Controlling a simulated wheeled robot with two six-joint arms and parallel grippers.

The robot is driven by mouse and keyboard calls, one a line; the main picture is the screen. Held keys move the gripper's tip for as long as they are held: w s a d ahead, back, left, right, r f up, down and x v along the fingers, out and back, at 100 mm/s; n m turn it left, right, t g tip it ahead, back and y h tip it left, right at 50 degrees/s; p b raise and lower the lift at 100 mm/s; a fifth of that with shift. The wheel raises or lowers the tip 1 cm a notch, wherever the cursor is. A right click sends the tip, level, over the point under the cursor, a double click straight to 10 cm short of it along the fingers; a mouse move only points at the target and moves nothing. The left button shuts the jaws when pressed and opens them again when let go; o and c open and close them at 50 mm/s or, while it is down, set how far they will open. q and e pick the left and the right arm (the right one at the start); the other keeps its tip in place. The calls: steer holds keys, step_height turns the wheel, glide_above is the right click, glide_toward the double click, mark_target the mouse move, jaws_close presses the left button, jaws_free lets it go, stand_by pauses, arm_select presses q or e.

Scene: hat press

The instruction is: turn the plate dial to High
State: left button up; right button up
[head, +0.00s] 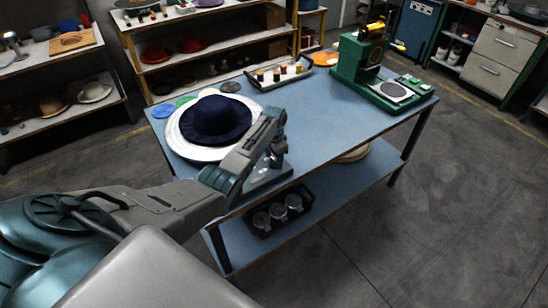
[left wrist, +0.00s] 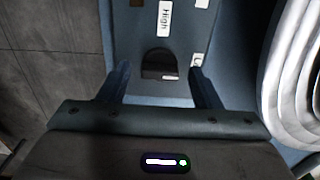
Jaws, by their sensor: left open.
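The plate dial (left wrist: 158,62) is a dark round knob on a blue-grey panel (left wrist: 130,30) in the left wrist view. A white label reading High (left wrist: 166,16) lies above it, and a smaller white label (left wrist: 197,60) sits to its right. A light mark shows on the dial's lower edge. My left gripper (left wrist: 160,72) is open, with one finger on each side of the dial and a gap to both. In the head view my left gripper (head: 275,153) is over the panel (head: 268,177) at the table's near edge, hiding the dial. My right gripper is not in view.
A navy hat (head: 215,119) rests on a round white plate (head: 183,147) beside the panel. The blue table (head: 310,118) also holds a green press (head: 368,75) and a tray (head: 280,76) of small items. The table's middle is clear.

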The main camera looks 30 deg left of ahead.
arm_select(q)
steer(key=c, duration=1)
steer(key=shift+n, duration=0.4)
steer(key=n+p, duration=0.1)
steer(key=n, duration=0.2)
steer(key=shift+r, duration=0.15)
steer(key=n+p, duration=0.2)
steer(key=n, duration=0.7)
steer(key=shift+n+p, duration=0.4)
steer(key=n, duration=0.4)
steer(key=shift+n, duration=0.3)
